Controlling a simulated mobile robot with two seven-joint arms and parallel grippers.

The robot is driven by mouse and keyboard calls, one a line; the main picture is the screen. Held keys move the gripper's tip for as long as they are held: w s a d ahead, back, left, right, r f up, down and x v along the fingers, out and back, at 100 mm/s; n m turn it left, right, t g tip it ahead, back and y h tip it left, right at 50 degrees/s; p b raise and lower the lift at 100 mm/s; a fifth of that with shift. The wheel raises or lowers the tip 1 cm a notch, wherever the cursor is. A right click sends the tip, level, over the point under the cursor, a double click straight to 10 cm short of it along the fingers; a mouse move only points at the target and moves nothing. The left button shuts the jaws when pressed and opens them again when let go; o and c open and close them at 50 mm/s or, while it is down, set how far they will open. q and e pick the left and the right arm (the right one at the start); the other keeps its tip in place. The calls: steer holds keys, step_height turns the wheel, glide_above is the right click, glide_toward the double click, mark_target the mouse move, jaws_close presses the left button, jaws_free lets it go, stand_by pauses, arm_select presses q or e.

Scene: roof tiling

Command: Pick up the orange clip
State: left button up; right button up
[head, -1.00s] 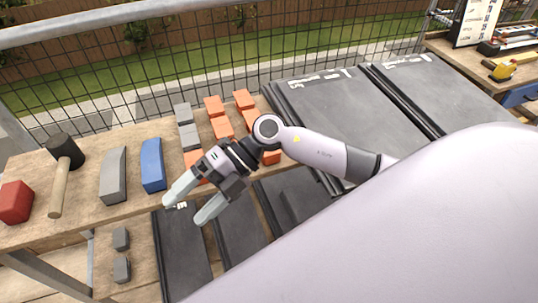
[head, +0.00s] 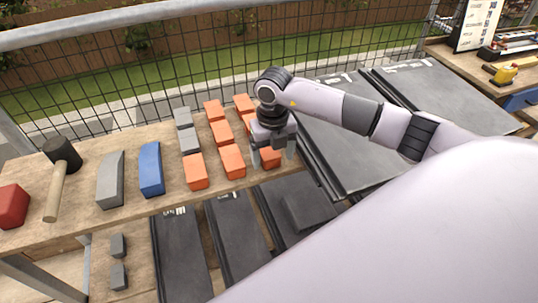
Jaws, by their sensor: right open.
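Several orange clips stand in rows on the wooden bench (head: 95,212). One orange clip (head: 270,157) at the front right of the group sits between the fingers of my right gripper (head: 271,157). The gripper points down over this clip and is open, with a finger on each side; I cannot tell whether they touch it. Other orange clips show to the left, one at the front (head: 232,161) and one at the front left (head: 195,172). More orange clips (head: 222,132) stand behind, partly near my gripper's wrist. My left gripper is out of view.
A blue block (head: 151,169), a grey block (head: 110,180), a mallet (head: 60,175) and a red block (head: 12,205) lie further left. Dark tiles (head: 350,150) are stacked at right. A mesh fence (head: 330,45) runs behind.

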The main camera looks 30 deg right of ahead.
steer(key=shift+f, duration=0.75)
steer(key=c, duration=1.3)
steer(key=shift+r, duration=0.1)
step_height(320, 180, up, 20)
steer(key=shift+p, duration=0.45)
